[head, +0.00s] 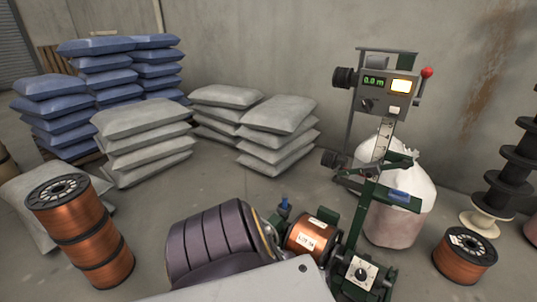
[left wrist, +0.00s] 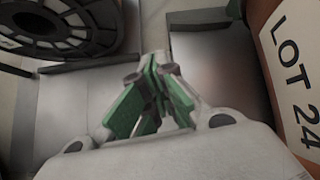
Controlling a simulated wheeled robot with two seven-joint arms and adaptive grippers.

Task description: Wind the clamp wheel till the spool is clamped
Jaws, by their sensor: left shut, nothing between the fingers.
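A copper spool (head: 308,237) with a white lot label sits in the green machine (head: 359,221). It also shows at the right edge of the left wrist view (left wrist: 282,62), its label reading LOT 24. I cannot pick out the clamp wheel for certain. A blue knob (head: 284,203) stands behind the spool, and a black dial is on a pale plate (head: 372,266) to its right. My left gripper (left wrist: 152,62) is shut and empty, its green fingers together, beside the labelled spool. In the head view my dark arm hides it. My right gripper is not in view.
A control box (head: 389,90) with a lit readout tops the machine. Grey sacks (head: 140,140) and a white bulk bag (head: 410,215) stand behind. A black flange (left wrist: 60,28) fills the upper-left wrist view.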

